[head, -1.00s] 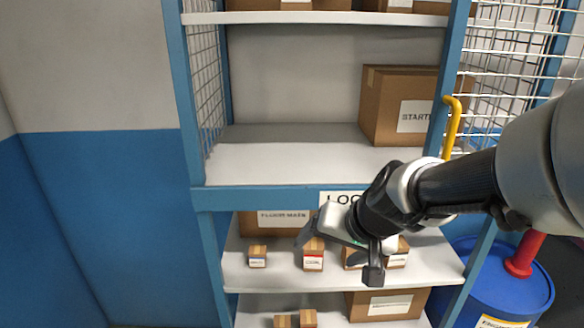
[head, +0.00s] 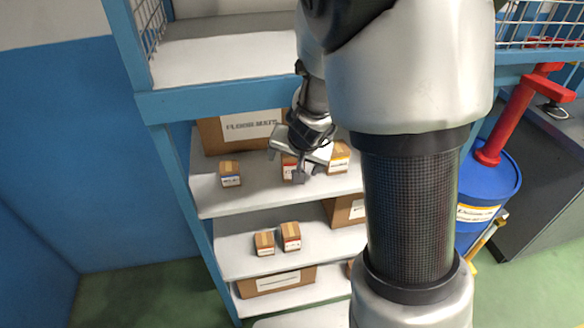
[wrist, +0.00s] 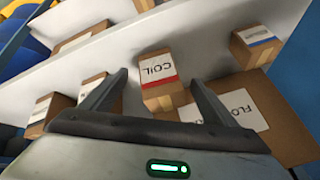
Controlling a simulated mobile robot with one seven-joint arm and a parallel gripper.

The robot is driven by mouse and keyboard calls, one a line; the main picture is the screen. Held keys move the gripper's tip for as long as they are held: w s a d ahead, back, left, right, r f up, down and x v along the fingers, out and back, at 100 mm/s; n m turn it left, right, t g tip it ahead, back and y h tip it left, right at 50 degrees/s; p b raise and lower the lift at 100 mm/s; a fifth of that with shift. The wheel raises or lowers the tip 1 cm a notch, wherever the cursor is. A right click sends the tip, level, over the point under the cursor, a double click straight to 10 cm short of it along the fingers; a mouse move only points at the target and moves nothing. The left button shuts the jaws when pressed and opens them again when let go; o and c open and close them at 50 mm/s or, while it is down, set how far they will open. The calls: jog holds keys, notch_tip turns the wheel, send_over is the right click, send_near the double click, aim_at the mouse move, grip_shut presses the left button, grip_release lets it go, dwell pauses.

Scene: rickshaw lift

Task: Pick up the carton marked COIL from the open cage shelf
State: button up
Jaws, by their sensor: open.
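The COIL carton (wrist: 158,78) is a small brown box with a white label and a red stripe, its lettering readable in the wrist view. In the head view the COIL carton (head: 289,170) stands on the shelf (head: 240,193), partly hidden by my gripper (head: 285,162). In the wrist view my gripper (wrist: 158,82) is open, with one finger on each side of the carton. Gaps show between the fingers and the carton. Whether the fingertips reach down past its top is hard to tell.
A blue-striped carton (wrist: 257,46) and a large FLOOR MATS box (head: 250,128) are close by. Another small carton (head: 340,157) stands to the right. Several cartons are on lower shelves. The blue shelf beam (head: 220,97) crosses above; a blue drum (head: 487,190) stands right.

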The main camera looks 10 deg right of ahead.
jog(key=shift+b+x, duration=0.3)
jog(key=shift+x, duration=0.85)
jog(key=c, duration=1.7)
jog(key=shift+r, duration=0.1)
jog(key=shift+c, duration=0.2)
